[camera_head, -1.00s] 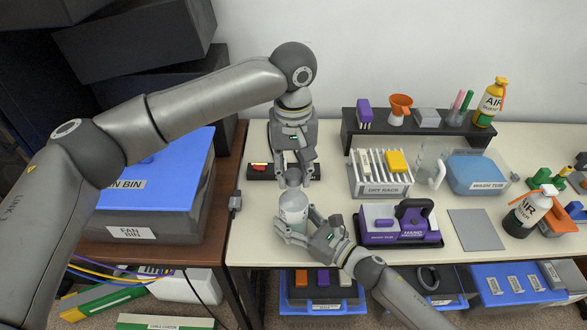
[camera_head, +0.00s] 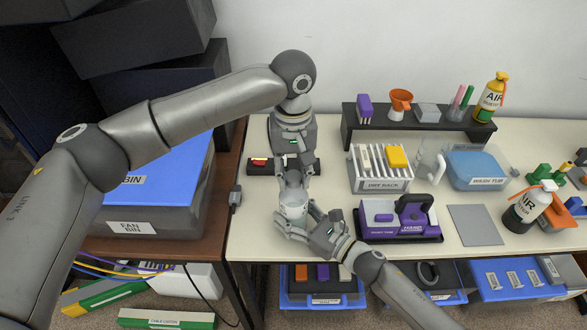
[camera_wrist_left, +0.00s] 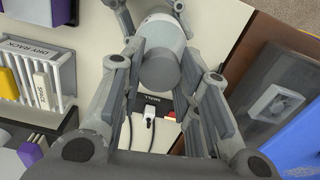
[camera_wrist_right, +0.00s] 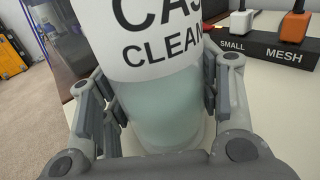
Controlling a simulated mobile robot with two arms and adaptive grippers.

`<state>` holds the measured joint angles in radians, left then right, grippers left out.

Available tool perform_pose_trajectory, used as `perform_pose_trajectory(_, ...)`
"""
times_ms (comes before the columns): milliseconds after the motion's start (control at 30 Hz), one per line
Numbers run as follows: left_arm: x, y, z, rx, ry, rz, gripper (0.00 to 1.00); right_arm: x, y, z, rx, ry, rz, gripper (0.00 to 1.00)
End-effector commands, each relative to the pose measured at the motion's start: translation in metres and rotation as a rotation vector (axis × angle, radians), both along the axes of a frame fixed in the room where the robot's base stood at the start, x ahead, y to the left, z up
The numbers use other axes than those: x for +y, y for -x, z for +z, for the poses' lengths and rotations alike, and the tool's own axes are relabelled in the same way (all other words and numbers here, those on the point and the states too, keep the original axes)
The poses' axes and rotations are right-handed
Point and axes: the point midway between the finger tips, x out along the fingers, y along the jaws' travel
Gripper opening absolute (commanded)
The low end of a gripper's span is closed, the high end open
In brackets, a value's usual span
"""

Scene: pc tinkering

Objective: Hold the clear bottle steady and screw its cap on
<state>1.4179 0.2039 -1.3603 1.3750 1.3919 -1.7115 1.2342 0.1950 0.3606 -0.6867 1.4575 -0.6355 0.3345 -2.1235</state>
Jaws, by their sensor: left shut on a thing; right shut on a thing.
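The clear bottle (camera_head: 292,211) stands upright near the table's front left, with a white label and pale liquid low in it in the right wrist view (camera_wrist_right: 165,110). My right gripper (camera_head: 297,220) is shut around its body from the front right. My left gripper (camera_head: 293,182) is directly above, shut on the grey cap (camera_wrist_left: 159,72). In the left wrist view the cap sits between the fingers and overlaps the bottle's top (camera_wrist_left: 165,35). The cap is in line with the bottle's mouth; the fingers hide the joint, so I cannot tell how far it is seated.
A labelled dark holder (camera_head: 258,168) lies close behind my left gripper. The drying rack (camera_head: 380,182) and a purple device (camera_head: 398,219) stand to the right. The table's front edge is close before the bottle. A grey mat (camera_head: 475,225) lies bare farther right.

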Motion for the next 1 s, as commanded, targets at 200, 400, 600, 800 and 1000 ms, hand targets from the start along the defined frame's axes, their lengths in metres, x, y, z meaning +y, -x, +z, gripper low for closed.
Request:
perform_pose_trajectory(200,0.0000,0.0000,-0.0030,0.000,0.000,0.000,0.41,0.0000,0.0000,-0.0001,0.000,0.000,0.000,0.29)
perform_pose_trajectory(400,-0.0001,0.0000,-0.0028,0.000,0.000,0.000,0.56,0.0000,0.0000,-0.0001,0.000,0.000,0.000,0.29)
perform_pose_trajectory(600,-0.0002,0.0001,-0.0029,0.001,0.000,-0.007,0.56,0.0000,0.0000,-0.0001,0.000,0.000,0.000,0.29)
perform_pose_trajectory(800,0.0002,0.0001,-0.0028,0.001,-0.001,-0.051,0.50,0.0000,0.0000,-0.0001,0.000,0.000,0.000,0.29)
perform_pose_trajectory(1000,0.0001,0.0000,-0.0028,0.001,0.000,-0.050,0.25,-0.0001,0.0001,-0.0001,0.000,0.000,0.000,0.29)
